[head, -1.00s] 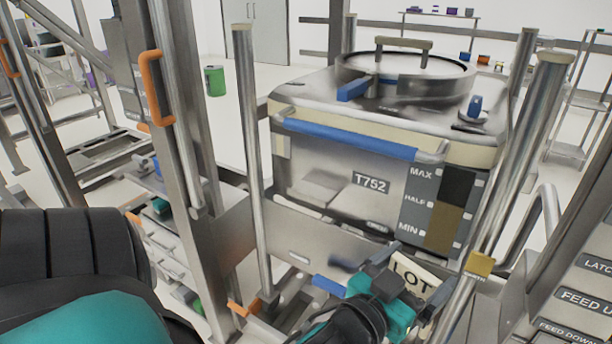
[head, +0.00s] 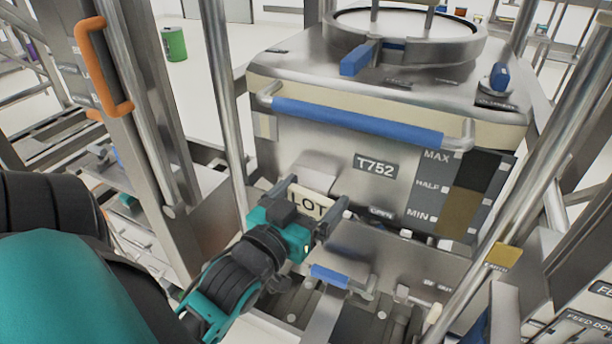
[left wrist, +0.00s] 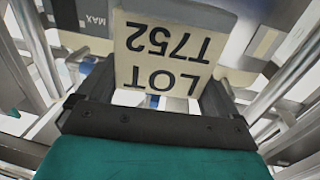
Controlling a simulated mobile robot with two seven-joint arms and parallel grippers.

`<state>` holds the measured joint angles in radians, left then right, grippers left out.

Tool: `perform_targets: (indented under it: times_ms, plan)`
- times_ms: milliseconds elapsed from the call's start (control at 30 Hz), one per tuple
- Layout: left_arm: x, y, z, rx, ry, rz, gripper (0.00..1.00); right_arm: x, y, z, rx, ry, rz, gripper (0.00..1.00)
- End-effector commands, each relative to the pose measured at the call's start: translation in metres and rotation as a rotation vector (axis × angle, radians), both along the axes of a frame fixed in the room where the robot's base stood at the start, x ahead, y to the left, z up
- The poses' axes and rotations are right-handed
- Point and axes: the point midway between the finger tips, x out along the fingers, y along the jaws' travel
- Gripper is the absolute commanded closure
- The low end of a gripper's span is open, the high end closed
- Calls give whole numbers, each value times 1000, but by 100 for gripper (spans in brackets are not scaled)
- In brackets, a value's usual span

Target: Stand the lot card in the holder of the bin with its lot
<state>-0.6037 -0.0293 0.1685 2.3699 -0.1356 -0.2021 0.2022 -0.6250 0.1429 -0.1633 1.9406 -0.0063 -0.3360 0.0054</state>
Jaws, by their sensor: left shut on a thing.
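The lot card (head: 307,204) is cream with black "LOT" lettering. In the left wrist view the card (left wrist: 163,55) reads "LOT T752" upside down. My left gripper (head: 315,194) is shut on it, one finger at each side. The bin (head: 330,150) is a steel box marked T752 with a blue front handle. A grey sloped piece on its front, left of the T752 label, looks like the holder (head: 313,168). The card is just in front of and below it; I cannot tell whether they touch. My right gripper is not in view.
Steel posts (head: 222,90) stand left and right of the bin. An orange handle (head: 103,65) is on the left frame. A blue-topped latch (head: 330,276) lies below the gripper. A panel with feed labels (head: 570,325) is at the lower right.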

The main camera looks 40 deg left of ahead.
Motion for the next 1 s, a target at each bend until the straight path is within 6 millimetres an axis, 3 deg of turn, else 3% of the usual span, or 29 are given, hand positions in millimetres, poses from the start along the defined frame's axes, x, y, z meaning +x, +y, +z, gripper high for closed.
perform_targets:
  times_ms: [33,133,267,367,767,1000]
  plan:
    - [-14,19,5,3,2,35,38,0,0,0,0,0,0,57]
    - [-35,45,16,3,0,83,38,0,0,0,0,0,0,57]
    - [-51,63,26,1,0,116,38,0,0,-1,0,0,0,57]
    - [-51,69,28,1,-3,124,38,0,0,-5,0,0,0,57]
    - [2,86,26,1,-11,125,38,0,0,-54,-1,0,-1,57]
    - [49,101,32,-3,-5,125,38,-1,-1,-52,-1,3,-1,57]
